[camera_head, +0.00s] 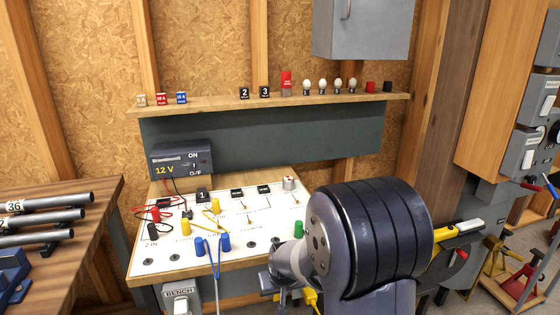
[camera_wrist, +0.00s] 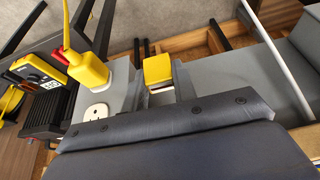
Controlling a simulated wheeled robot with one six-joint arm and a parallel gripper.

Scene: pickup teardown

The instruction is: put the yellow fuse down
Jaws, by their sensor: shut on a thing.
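The yellow fuse (camera_wrist: 158,68) shows in the wrist view as a small yellow block with a pale and dark lower part. My gripper (camera_wrist: 160,86) is shut on it, with a grey finger on either side. The fuse is held up over the floor area, beside a grey box with a socket. In the head view my own arm link fills the lower right, and I cannot make out the gripper or the fuse there.
A white circuit board (camera_head: 165,247) with coloured plugs and wires lies on the bench below the shelf, next to a 12 V supply (camera_head: 180,159). The shelf has free room between the blue fuse and block 2 (camera_head: 244,93). A yellow plug (camera_wrist: 88,68) stands in the wrist view.

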